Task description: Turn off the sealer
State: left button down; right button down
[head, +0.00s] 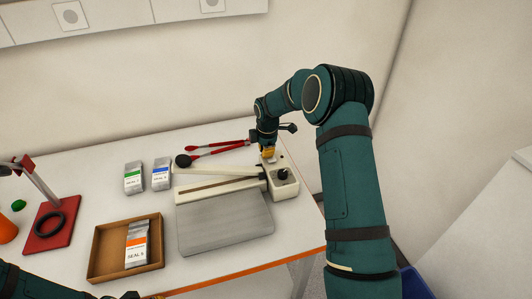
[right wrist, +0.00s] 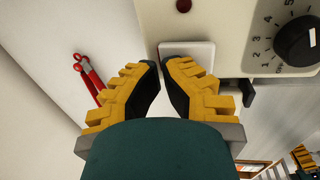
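The sealer (head: 188,190) lies on the table, with a long pale bar and a control box (head: 285,187) with a black dial at its right end. In the right wrist view, its panel shows the numbered dial (right wrist: 298,42), a dark red lamp (right wrist: 183,5) and a white rocker switch (right wrist: 192,47). My right gripper (head: 268,155) is above the back of the control box. In the right wrist view, its fingertips (right wrist: 160,65) are nearly together at the switch's lower left edge, with nothing between them. Contact is unclear.
Red-handled tongs (head: 215,148) lie behind the sealer. A cardboard tray (head: 98,252) with an orange-labelled pouch (head: 137,245) is at the front. A red-based stand (head: 45,232) is at far left. A wall rises behind the table.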

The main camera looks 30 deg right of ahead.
jog(key=shift+s+a+f, duration=0.1)
jog(key=shift+s+f, duration=0.15)
jog(key=shift+f, duration=0.25)
jog(key=shift+r, duration=0.2)
jog(key=shift+w+r+p, duration=0.1)
jog(key=shift+r+p, duration=0.25)
jog(key=shift+r, duration=0.3)
jog(key=shift+w, duration=0.1)
